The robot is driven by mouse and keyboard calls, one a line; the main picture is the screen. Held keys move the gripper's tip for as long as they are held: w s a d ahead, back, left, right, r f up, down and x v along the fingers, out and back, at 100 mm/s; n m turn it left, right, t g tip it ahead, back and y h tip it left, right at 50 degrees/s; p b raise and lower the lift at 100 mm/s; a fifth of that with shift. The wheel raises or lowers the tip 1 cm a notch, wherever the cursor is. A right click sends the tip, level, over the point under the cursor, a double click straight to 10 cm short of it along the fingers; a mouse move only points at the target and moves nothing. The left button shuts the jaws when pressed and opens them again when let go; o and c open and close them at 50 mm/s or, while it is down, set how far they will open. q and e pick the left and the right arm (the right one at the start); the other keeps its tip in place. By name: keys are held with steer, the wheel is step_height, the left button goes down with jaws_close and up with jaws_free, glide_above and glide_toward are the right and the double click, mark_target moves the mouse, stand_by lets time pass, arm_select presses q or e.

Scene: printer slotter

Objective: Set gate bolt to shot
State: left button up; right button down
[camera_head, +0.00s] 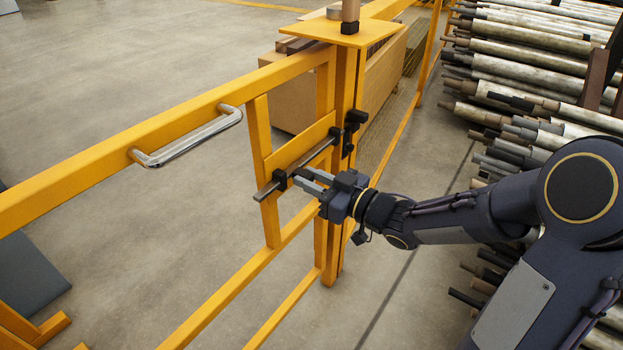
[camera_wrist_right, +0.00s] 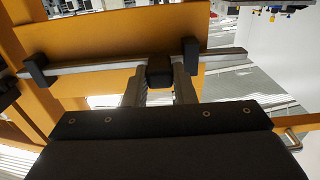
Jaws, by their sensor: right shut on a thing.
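The gate bolt is a grey metal bar (camera_head: 266,190) lying along a yellow plate on the gate (camera_head: 258,130). Black guides hold it, one near its near end (camera_head: 280,180) and one near the post (camera_head: 334,133). Black keeper pieces (camera_head: 355,118) sit on the yellow post. My right gripper (camera_head: 303,181) is at the bar; in the wrist view (camera_wrist_right: 159,85) it is shut on the bolt's black knob (camera_wrist_right: 160,71), between the two guides. The bar (camera_wrist_right: 219,53) sticks out beyond the guide away from the post. Its post-side end appears near the other guide; I cannot tell whether it enters the keeper. My left gripper is out of view.
A chrome handle (camera_head: 190,140) is on the gate's top rail, left of the bolt. Racked rolls (camera_head: 535,72) stand at the right, beside my right arm. A cardboard box (camera_head: 290,95) is behind the gate. Open floor (camera_head: 120,60) lies at the left.

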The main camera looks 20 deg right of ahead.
steer(key=w+d, duration=0.1)
steer(key=d, duration=0.1)
steer(key=w+d+p, duration=0.1)
steer(key=w+d, duration=0.1)
steer(key=shift+w+d, duration=0.15)
steer(key=c, duration=1.3)
jaws_free()
steer(key=shift+w+d, duration=0.1)
steer(key=shift+o, duration=0.5)
steer(key=p, duration=0.1)
glide_toward(311, 159)
steer(key=shift+v, duration=1.05)
